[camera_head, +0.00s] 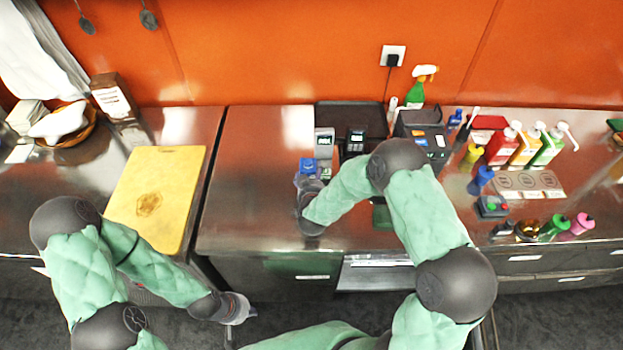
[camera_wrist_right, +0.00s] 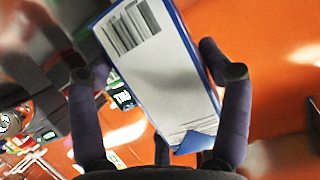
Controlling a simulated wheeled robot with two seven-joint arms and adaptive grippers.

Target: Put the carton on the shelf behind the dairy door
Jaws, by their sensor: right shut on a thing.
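My right gripper (camera_head: 308,180) is shut on the carton, above the middle steel counter. In the right wrist view the carton (camera_wrist_right: 160,70) is a white box with blue edges and a barcode, tilted between the two dark fingers (camera_wrist_right: 165,85). In the head view only a small blue part of the carton (camera_head: 308,166) shows at the gripper. My left gripper (camera_head: 238,308) hangs low in front of the counter; its fingers are too small to read. Labelled steel fronts (camera_head: 290,268) lie under the counter; I cannot tell which is the dairy door. No shelf shows.
A yellow cutting board (camera_head: 157,196) lies on the left counter. A black tray (camera_head: 350,118) and small devices stand behind my right gripper. Several sauce bottles (camera_head: 500,147) and a green spray bottle (camera_head: 416,93) stand at the right and back. The counter left of my right gripper is clear.

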